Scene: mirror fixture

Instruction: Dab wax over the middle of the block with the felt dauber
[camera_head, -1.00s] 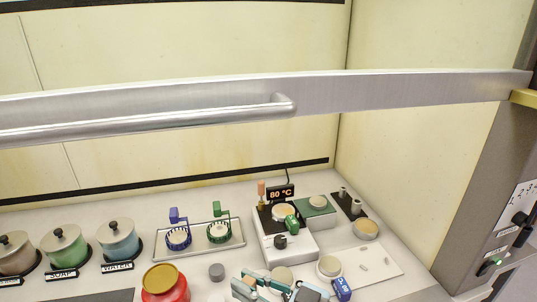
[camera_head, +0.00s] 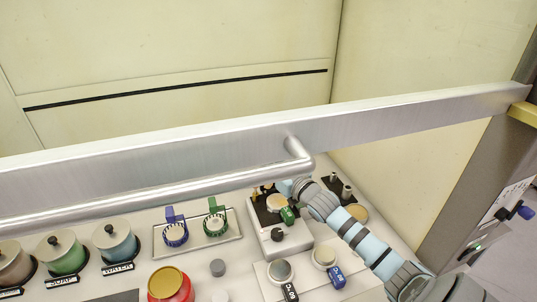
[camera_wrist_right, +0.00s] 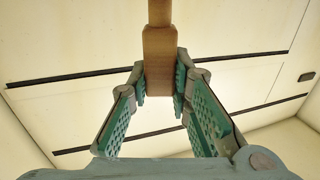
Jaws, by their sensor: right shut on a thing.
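My right gripper (camera_head: 284,188) reaches in from the lower right to the back edge of the hot-plate unit (camera_head: 278,240). In the right wrist view it (camera_wrist_right: 160,85) is shut on the wooden handle of the felt dauber (camera_wrist_right: 159,55). The felt end does not show clearly. A pale round piece (camera_head: 277,203) sits on the dark top of the unit, just below the gripper, with a green handle (camera_head: 288,215) beside it. I cannot tell for sure whether it is the block or the wax. My left gripper is not in view.
A metal sash bar (camera_head: 200,182) with a handle crosses in front of the bench. Lidded pots (camera_head: 115,243) stand left, a tray (camera_head: 194,233) with two cups behind centre, a red jar (camera_head: 170,284) in front. Two round pieces (camera_head: 324,256) sit on a pale plate at front right.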

